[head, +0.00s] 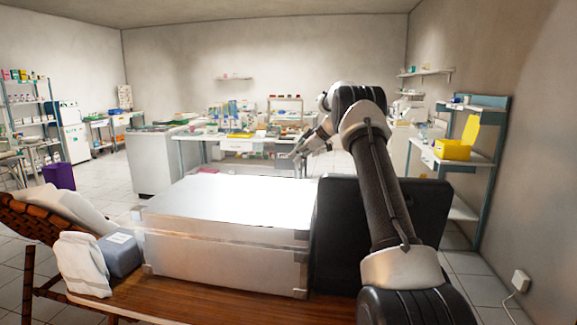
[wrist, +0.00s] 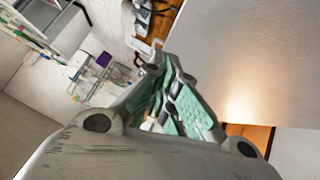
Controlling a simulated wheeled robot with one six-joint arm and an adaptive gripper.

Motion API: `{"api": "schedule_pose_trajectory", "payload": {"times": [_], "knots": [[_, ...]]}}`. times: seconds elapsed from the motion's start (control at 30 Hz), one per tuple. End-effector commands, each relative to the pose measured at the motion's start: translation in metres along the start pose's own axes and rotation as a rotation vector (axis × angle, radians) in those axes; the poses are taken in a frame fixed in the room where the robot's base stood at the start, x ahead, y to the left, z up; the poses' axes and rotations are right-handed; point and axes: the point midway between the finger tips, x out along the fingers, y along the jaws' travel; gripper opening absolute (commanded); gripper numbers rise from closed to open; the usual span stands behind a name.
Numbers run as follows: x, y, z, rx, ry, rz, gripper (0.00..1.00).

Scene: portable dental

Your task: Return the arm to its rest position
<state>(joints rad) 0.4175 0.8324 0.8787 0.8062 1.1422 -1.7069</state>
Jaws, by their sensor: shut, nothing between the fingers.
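My arm rises from the lower right of the head view, bends at the top and reaches forward and left. My gripper (head: 296,154) is at its end, small and partly hidden by the arm's wrist. It hangs in the air beyond the silver case. In the wrist view its greenish fingers (wrist: 172,68) are shut with nothing between them.
A silver case (head: 225,250) and a black case (head: 425,205) stand on a wooden table (head: 190,307) close in front. A folded white cloth (head: 80,262) and a grey-blue box (head: 119,255) lie left. A work table (head: 215,143) stands behind. A yellow bin (head: 452,150) sits on the right shelf.

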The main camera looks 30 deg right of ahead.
Motion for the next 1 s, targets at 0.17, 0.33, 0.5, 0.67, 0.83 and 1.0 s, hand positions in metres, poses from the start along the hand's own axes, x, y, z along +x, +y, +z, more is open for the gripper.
{"api": "schedule_pose_trajectory", "payload": {"times": [0.17,0.33,0.5,0.67,0.83,1.0], "knots": [[-0.011,0.0,-0.001,-0.001,0.001,0.001,0.0],[-0.016,-0.004,-0.007,0.008,-0.004,-0.001,0.0],[-0.043,-0.035,-0.041,0.089,-0.054,-0.017,0.0],[-0.085,-0.094,-0.078,0.226,-0.14,-0.028,0.0],[-0.131,-0.167,-0.103,0.365,-0.232,-0.014,0.0],[-0.174,-0.245,-0.109,0.497,-0.316,0.022,0.0]]}}
